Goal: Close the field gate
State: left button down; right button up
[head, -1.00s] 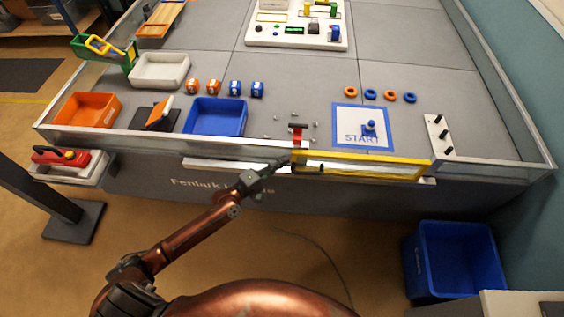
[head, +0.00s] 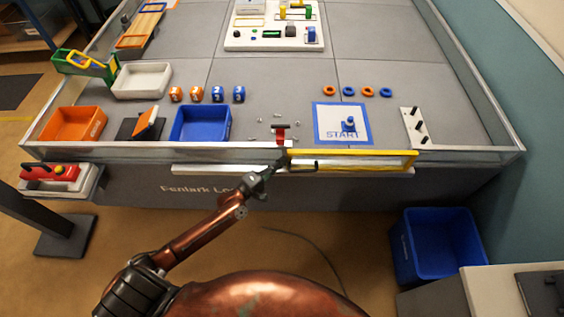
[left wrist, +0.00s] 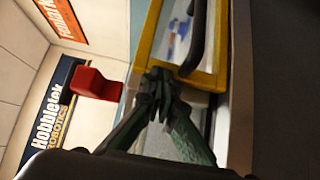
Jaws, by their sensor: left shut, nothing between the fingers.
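The field gate (head: 352,153) is a clear panel in a yellow frame on the field's front edge. It looks nearly in line with the front wall; I cannot tell whether it is fully flush. A dark handle (head: 303,165) is on its outer face near the left end. My left gripper (head: 280,160) is shut and empty at the gate's left end. In the left wrist view its fingertips (left wrist: 160,84) are at the corner of the yellow frame (left wrist: 145,50), seemingly against it. A red latch (head: 280,134) stands inside the wall; it also shows in the left wrist view (left wrist: 96,84).
The front wall (head: 120,151) runs left of the gate. Inside are a blue tray (head: 201,123), an orange tray (head: 73,125) and a START square (head: 341,123). A blue bin (head: 438,245) stands on the floor at right. The floor before the gate is mostly clear.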

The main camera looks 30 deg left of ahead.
pick_arm(q)
jog(key=shift+a+f, duration=0.1)
dwell(0.3)
jog(key=w+a+b+v, duration=0.1)
jog(key=a+b+v, duration=0.1)
jog(key=v, duration=1)
jog(key=shift+s+a, duration=0.4)
jog(key=shift+a, duration=0.05)
pick_arm(e)
jog(key=shift+f, duration=0.7)
